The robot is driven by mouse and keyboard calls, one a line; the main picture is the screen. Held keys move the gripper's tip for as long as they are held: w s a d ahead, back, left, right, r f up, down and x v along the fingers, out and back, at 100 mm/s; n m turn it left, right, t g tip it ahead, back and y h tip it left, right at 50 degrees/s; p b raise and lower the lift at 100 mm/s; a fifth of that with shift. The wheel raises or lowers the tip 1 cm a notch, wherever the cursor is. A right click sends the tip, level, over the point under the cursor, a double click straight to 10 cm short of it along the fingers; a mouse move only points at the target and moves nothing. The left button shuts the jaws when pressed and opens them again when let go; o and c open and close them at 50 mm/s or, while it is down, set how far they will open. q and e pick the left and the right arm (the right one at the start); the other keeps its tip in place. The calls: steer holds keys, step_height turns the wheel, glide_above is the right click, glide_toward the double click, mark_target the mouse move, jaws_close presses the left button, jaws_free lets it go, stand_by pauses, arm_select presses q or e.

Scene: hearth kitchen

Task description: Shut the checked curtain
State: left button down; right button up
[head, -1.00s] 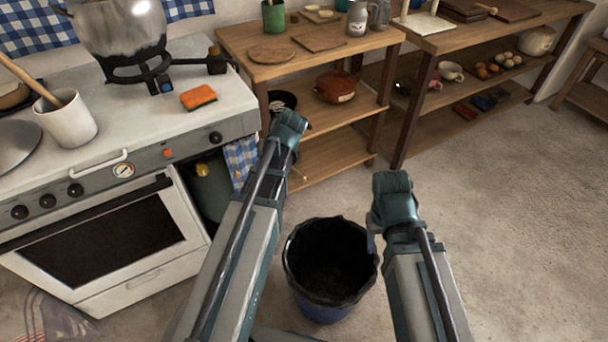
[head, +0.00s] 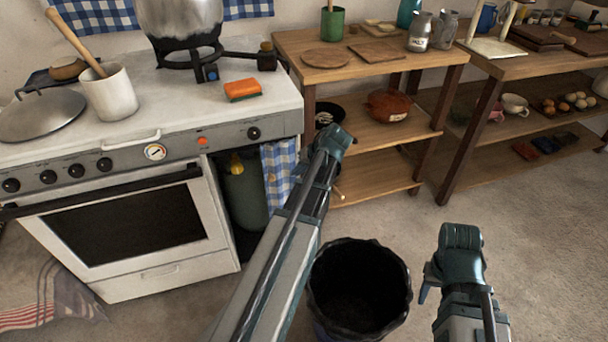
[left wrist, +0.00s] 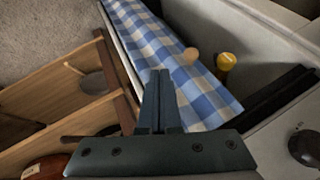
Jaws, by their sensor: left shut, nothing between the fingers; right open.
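The blue-and-white checked curtain (head: 279,172) hangs bunched at the right side of the opening under the counter, right of the oven. The left part of the opening is uncovered and shows a green gas bottle (head: 242,190). My left gripper (head: 335,142) is just right of the curtain in the head view, its fingers hidden there. In the left wrist view its fingers (left wrist: 160,75) are shut and empty, in front of the curtain cloth (left wrist: 165,55); I cannot tell whether they touch it. A round wooden knob (left wrist: 190,56) shows by the cloth. My right gripper (head: 450,262) is open, away at the right.
The white stove (head: 130,235) stands left of the opening, with a long dark oven handle (head: 100,193). A wooden shelf unit (head: 380,150) stands close on the right. A black-lined bin (head: 360,290) is on the floor between my arms. The floor at the right is clear.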

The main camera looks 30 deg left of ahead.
mark_target(282, 175)
arm_select(q)
steer(key=shift+s+a+f+b, duration=0.35)
steer(key=shift+a+f, duration=0.15)
steer(key=shift+a, duration=0.3)
steer(key=shift+s+a+f+b, duration=0.2)
steer(key=shift+s+a+f, duration=0.2)
steer(key=shift+a, duration=0.45)
steer(key=shift+s+a+f+b, duration=0.3)
steer(key=shift+a+f, duration=0.25)
steer(key=shift+a, duration=0.25)
arm_select(e)
steer(key=shift+f, duration=1.4)
arm_select(q)
steer(key=s+a, duration=1)
steer(key=s, duration=0.3)
steer(key=shift+s+a, duration=0.15)
steer(key=shift+a, duration=0.15)
arm_select(e)
steer(key=shift+d, duration=0.1)
